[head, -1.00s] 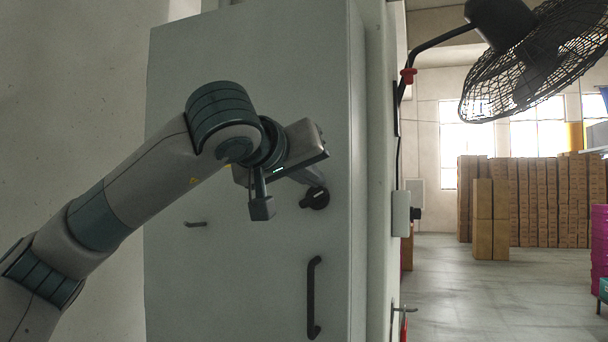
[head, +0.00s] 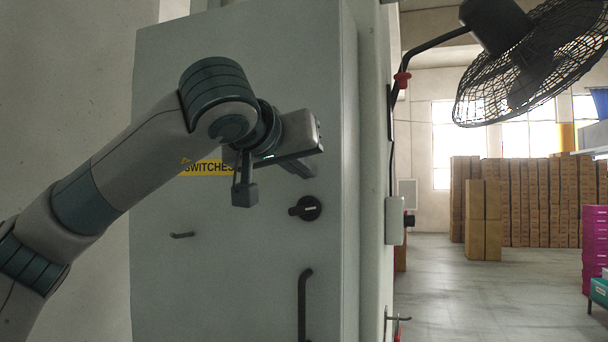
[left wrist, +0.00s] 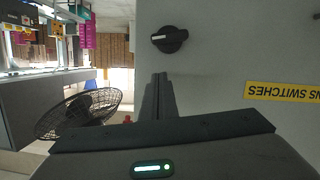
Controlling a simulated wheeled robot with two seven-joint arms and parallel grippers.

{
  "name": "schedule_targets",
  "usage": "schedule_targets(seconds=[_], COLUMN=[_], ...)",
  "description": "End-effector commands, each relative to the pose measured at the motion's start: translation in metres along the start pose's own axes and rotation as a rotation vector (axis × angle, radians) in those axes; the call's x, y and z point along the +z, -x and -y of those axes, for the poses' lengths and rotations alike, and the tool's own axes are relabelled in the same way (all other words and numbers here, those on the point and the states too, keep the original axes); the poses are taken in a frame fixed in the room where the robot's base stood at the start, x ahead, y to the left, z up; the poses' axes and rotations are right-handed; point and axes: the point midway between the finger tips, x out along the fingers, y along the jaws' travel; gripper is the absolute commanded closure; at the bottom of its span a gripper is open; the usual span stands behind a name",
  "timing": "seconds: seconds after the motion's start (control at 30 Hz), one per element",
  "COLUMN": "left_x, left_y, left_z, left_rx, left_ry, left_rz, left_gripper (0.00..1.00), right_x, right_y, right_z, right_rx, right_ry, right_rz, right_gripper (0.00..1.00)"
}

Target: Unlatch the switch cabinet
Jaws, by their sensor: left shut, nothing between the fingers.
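The grey switch cabinet (head: 230,280) fills the middle of the head view, and its door looks closed. Its round black latch knob (head: 309,208) is on the door's right side, with a white mark lying about level. The knob also shows at the top of the left wrist view (left wrist: 170,39), clear of the fingers. A black upright handle (head: 303,305) is below it. My left gripper (head: 306,170) is shut and empty, just above the knob in the head view. Its closed fingers also show in the left wrist view (left wrist: 160,90). My right gripper is out of view.
A yellow switches label (head: 208,168) is partly behind my left arm. A black fan (head: 525,65) hangs at upper right. A small grey box (head: 395,220) sits on the wall beside the cabinet. Brown cartons (head: 530,200) stand far back, with open floor (head: 450,290) before them.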

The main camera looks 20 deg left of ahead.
Motion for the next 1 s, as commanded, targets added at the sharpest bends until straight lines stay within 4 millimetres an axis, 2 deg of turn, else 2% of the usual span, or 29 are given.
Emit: schedule_targets(seconds=[0.03,0.3,0.6,0.77,1.0], left_x=[0.004,0.005,0.004,0.003,0.002], left_y=[0.007,0.048,0.090,0.098,0.099], left_z=[0.001,0.001,0.001,0.001,0.001], left_rx=[0.002,0.002,0.001,0.000,0.000], left_ry=[0.000,0.000,0.000,0.000,0.000], left_rz=[-0.004,-0.006,-0.002,-0.001,-0.001], left_gripper=[1.00,1.00,1.00,1.00,1.00], right_x=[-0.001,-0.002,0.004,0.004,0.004], right_y=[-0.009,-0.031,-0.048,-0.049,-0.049], right_z=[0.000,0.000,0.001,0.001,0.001], right_rx=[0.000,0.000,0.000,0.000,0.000], right_ry=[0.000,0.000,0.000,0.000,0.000], right_rz=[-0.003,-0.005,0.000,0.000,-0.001], right_gripper=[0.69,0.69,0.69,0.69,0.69])
